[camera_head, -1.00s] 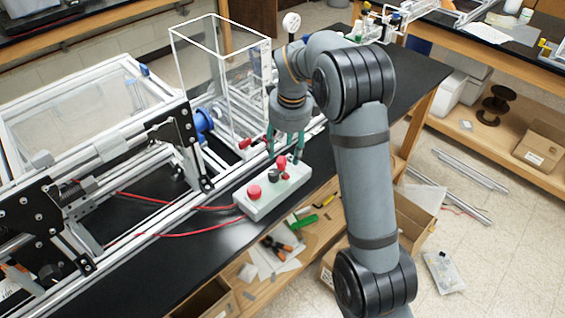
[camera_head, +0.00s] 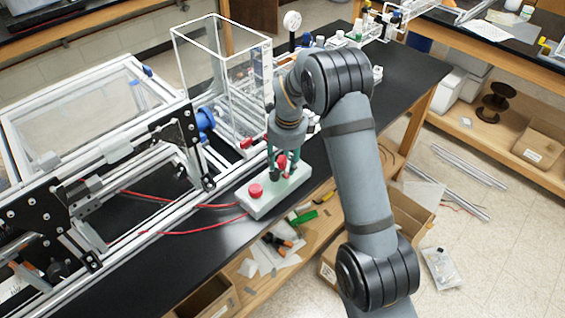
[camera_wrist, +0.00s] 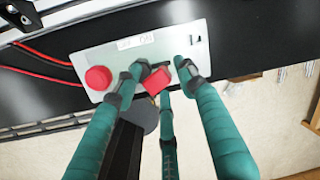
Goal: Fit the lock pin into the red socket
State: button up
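A pale control box (camera_head: 262,205) lies on the black bench with a big red button (camera_head: 256,190) on its left part. The box also fills the top of the wrist view (camera_wrist: 120,50). A small red piece (camera_wrist: 157,82) shows there beside a dark part on the box. I cannot tell whether this is the lock pin or the red socket. My gripper (camera_head: 282,172) is low over the box with its teal fingers around the red piece. In the wrist view the fingertips (camera_wrist: 160,72) stand apart, with a gap beside the red piece. The fingers partly hide the dark parts.
An aluminium extrusion frame (camera_head: 110,150) and a clear enclosure (camera_head: 195,75) stand left and behind. A red fitting (camera_head: 246,143) sits by the enclosure's foot. Red cables (camera_head: 200,230) run to the box. The bench's front edge is close to the box. Small bottles stand further back.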

grip_shut()
dwell(0.6)
